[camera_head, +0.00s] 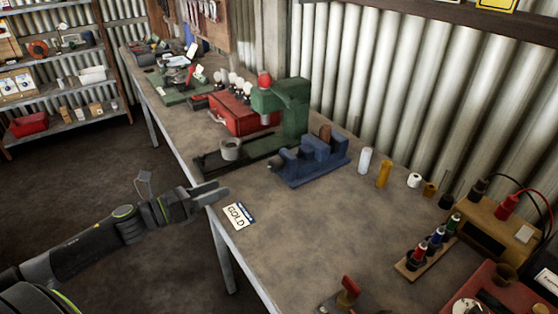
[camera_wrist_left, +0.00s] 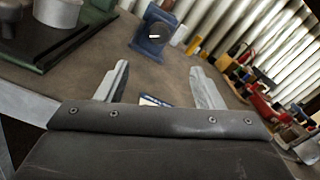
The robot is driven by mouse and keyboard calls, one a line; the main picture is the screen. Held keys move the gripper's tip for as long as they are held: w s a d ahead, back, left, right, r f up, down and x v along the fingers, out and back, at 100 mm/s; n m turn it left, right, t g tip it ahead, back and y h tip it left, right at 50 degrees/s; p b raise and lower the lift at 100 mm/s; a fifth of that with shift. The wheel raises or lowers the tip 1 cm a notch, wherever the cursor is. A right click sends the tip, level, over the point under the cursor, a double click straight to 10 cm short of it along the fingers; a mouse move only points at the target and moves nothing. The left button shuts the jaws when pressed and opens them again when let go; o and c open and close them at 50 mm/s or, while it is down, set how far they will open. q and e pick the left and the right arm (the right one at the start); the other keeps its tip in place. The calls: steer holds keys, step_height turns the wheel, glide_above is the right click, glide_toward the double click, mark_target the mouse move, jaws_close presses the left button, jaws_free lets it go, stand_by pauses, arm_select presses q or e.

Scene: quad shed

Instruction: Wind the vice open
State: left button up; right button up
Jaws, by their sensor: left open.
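The blue vice (camera_head: 312,163) stands on the workbench (camera_head: 265,265), right of the green drill press (camera_head: 288,108). A dark round screw end faces the front edge of the bench. The vice also shows in the left wrist view (camera_wrist_left: 154,32), beyond the fingers near the top middle, its round end facing me. My left gripper (camera_head: 214,192) is open and empty, at the bench's front edge, short of the vice and apart from it. Its two fingers show apart in the left wrist view (camera_wrist_left: 158,90). A handle bar on the vice is hard to make out. My right gripper is not in view.
A red toolbox (camera_head: 240,112) stands behind the drill press base. White and yellow cylinders (camera_head: 383,173) stand right of the vice. The bench in front of the vice is mostly clear.

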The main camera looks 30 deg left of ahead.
mark_target(271, 167)
arm_select(q)
steer(key=shift+w+d, duration=0.15)
steer(key=shift+d, duration=0.05)
steer(key=shift+w+d, duration=0.15)
steer(key=shift+w, duration=0.15)
steer(key=shift+w+d, duration=0.25)
steer(key=shift+w, duration=0.3)
steer(key=shift+w+d+r+p, duration=0.15)
steer(key=shift+w+d+p, duration=0.15)
steer(key=shift+w+p, duration=0.3)
steer(key=p+x, duration=0.4)
steer(key=x, duration=0.8)
steer(key=shift+p, duration=0.35)
steer(key=shift+w+d, duration=0.3)
steer(key=shift+w, duration=0.3)
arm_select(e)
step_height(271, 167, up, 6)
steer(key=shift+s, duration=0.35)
arm_select(q)
steer(key=shift+c, duration=0.4)
steer(key=c, duration=0.9)
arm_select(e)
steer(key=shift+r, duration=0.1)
